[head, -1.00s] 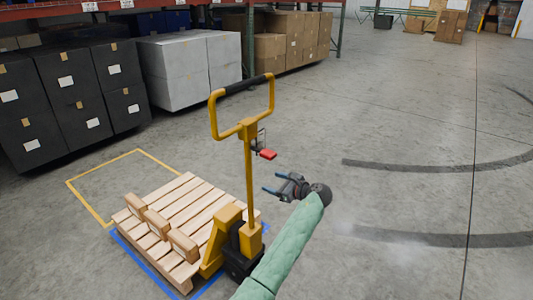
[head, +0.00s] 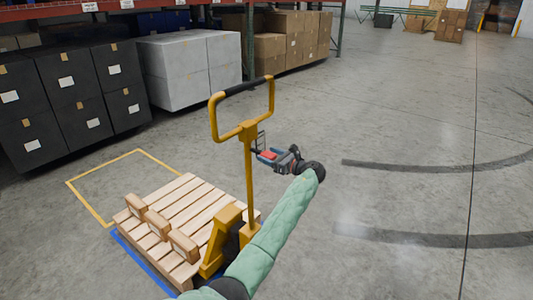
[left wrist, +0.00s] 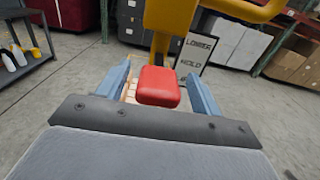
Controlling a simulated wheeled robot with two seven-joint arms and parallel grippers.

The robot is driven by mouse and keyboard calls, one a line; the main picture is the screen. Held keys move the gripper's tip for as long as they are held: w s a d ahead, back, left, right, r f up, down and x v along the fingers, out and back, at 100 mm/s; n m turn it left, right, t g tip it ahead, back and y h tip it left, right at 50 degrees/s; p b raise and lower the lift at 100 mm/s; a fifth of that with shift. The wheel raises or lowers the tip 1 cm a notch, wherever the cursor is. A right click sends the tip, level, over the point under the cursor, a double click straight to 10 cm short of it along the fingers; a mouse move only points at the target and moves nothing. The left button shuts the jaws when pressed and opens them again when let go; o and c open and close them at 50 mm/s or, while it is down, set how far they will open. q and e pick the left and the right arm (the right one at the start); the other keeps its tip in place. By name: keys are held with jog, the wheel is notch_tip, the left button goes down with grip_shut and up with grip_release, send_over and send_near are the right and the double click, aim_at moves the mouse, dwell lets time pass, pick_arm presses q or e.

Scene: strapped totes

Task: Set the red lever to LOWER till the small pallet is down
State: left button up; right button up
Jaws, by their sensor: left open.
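The red lever (head: 268,155) sits on the yellow pallet jack's handle post (head: 249,185). In the left wrist view the red lever knob (left wrist: 158,87) lies between the two blue fingers of my open left gripper (left wrist: 160,90), with a gap on each side. A plate marked LOWER and HOLD (left wrist: 196,53) stands just behind the knob, to its right. In the head view my left gripper (head: 267,155) is around the lever. The small wooden pallet (head: 185,215) is on the jack's forks; its height above the floor is hard to tell. My right gripper is not in view.
Black boxes (head: 72,95), white boxes (head: 190,68) and brown cartons (head: 290,38) stand along the back. The floor to the right is clear.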

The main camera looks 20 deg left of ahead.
pick_arm(q)
jog(key=shift+x, duration=0.9)
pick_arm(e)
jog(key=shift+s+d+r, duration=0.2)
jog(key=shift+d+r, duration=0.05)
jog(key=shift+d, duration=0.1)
